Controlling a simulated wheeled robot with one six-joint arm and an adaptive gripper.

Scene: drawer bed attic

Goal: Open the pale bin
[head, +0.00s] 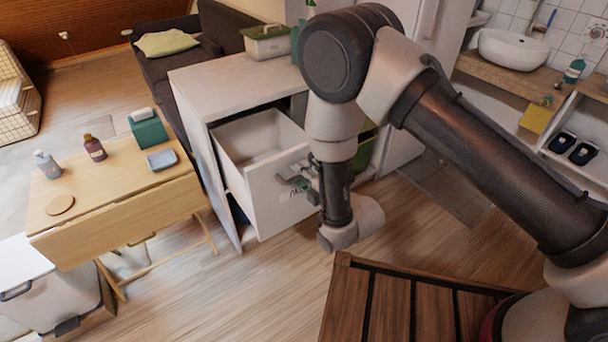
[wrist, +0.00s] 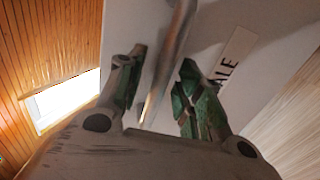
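The pale bin (head: 277,205) is a white pull-out drawer with a label on its front, partly hidden by my arm in the head view. It stands pulled out of the white cabinet (head: 225,85), and its interior shows empty where visible. In the wrist view, its front (wrist: 285,25) carries a label (wrist: 232,55) reading "ALE", its start hidden by a finger. A metal bar handle (wrist: 170,55) runs between the two green-padded fingers of my gripper (wrist: 160,90). The fingers are apart, with small gaps beside the bar. My gripper (head: 303,184) is at the drawer front in the head view.
A wooden folding table (head: 110,200) with bottles, a green box and a small tray stands left of the drawer. A white bin (head: 45,290) is at lower left. A slatted wooden surface (head: 400,305) is in front. Wooden floor between them is clear.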

